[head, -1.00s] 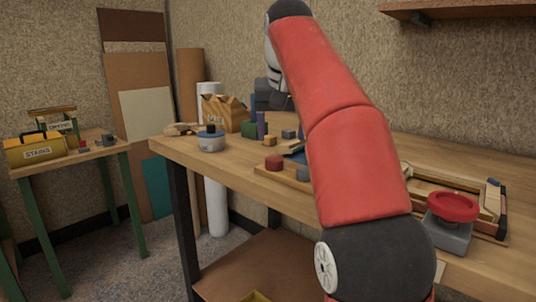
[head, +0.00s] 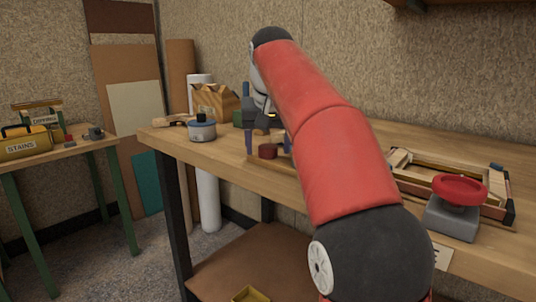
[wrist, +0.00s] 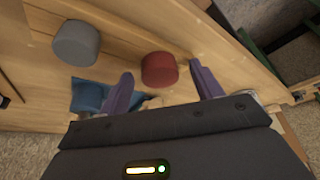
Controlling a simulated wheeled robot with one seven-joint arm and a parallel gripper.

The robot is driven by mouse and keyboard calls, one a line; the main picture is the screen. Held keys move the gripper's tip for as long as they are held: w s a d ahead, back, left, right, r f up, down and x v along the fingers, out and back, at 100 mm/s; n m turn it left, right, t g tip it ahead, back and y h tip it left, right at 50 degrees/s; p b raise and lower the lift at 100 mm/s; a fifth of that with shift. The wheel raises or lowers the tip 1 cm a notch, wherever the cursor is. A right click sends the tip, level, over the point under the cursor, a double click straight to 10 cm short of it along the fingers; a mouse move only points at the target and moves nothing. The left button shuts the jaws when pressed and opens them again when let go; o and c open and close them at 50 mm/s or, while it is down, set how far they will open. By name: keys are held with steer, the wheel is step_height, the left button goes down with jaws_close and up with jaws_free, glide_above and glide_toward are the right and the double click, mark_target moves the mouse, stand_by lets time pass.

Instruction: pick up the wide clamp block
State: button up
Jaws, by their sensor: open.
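In the wrist view the red block (wrist: 159,70) lies between my two purple fingers, with a gap on each side. No label shows which piece is the wide clamp block. My gripper (head: 268,139) is open and empty, pointing down at the red block; it also shows in the wrist view (wrist: 161,82). A grey round block (wrist: 76,43) stands left of the red one. A blue piece (wrist: 88,97) lies beside the left finger, partly hidden.
A blue-grey tin (head: 202,130) and a paper bag (head: 215,101) stand at the bench's left. A mitre frame (head: 445,175) and a red-knobbed device (head: 460,190) are at the right. My arm hides the bench's middle.

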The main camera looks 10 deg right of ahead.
steer(key=c, duration=1.1)
steer(key=shift+o, duration=0.2)
steer(key=shift+r, duration=0.1)
